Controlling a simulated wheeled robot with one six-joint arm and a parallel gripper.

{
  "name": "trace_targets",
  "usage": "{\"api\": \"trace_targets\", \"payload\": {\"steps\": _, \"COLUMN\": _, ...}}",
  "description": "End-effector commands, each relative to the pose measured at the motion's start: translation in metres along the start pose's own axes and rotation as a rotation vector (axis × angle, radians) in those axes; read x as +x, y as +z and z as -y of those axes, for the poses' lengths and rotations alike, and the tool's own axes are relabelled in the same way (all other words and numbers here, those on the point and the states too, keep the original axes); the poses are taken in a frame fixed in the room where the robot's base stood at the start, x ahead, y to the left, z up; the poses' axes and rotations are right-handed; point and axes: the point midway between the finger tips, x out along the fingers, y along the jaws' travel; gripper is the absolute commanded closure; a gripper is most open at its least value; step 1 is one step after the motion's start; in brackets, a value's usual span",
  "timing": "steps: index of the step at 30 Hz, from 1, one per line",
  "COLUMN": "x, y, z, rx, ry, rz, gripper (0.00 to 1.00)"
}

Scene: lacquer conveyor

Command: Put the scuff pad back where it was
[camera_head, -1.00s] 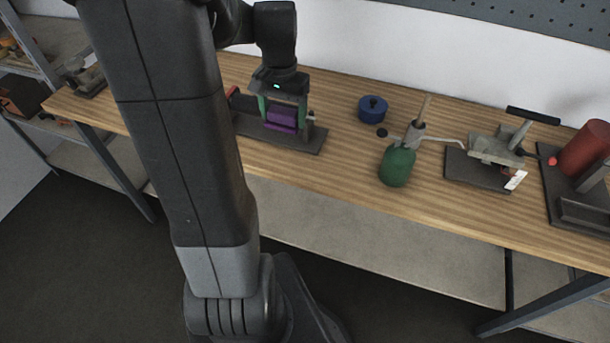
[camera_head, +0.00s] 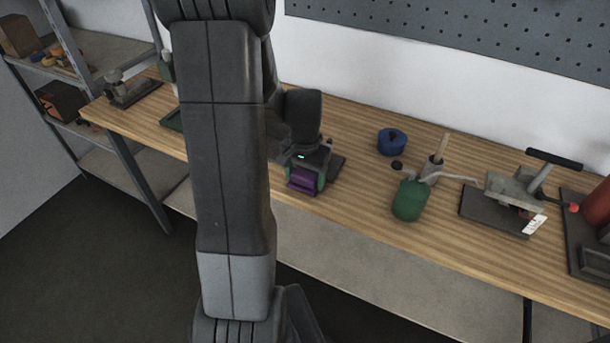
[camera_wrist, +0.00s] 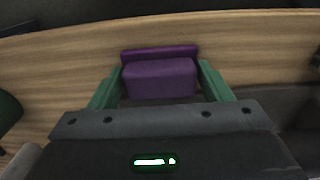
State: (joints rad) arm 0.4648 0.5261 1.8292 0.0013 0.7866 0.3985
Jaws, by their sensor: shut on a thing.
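The purple scuff pad (camera_head: 303,181) is in my gripper (camera_head: 307,176), above the front part of the wooden bench. In the wrist view the purple pad (camera_wrist: 160,75) sits between the two green fingers of my gripper (camera_wrist: 160,88), which close on its sides. A strip of bench shows beyond it.
On the bench (camera_head: 370,200) stand a blue lidded pot (camera_head: 391,141), a green can (camera_head: 409,200) and a clamp-like device with a black handle (camera_head: 515,190). A shelf rack (camera_head: 95,60) is at the left. Some bench at the left is hidden behind my arm.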

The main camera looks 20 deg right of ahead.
Motion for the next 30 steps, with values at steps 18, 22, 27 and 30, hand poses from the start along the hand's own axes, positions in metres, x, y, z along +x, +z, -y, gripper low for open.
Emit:
{"api": "trace_targets", "payload": {"steps": 18, "x": 0.004, "y": 0.000, "z": 0.000, "rx": 0.000, "ry": 0.000, "rz": 0.000, "gripper": 0.06}}
{"api": "trace_targets", "payload": {"steps": 22, "x": 0.003, "y": 0.000, "z": 0.000, "rx": 0.000, "ry": 0.000, "rz": 0.000, "gripper": 0.06}}
{"api": "trace_targets", "payload": {"steps": 27, "x": -0.006, "y": -0.001, "z": 0.000, "rx": 0.000, "ry": -0.001, "rz": -0.003, "gripper": 0.06}}
{"api": "trace_targets", "payload": {"steps": 30, "x": -0.020, "y": -0.001, "z": 0.000, "rx": 0.000, "ry": -0.002, "rz": -0.004, "gripper": 0.06}}
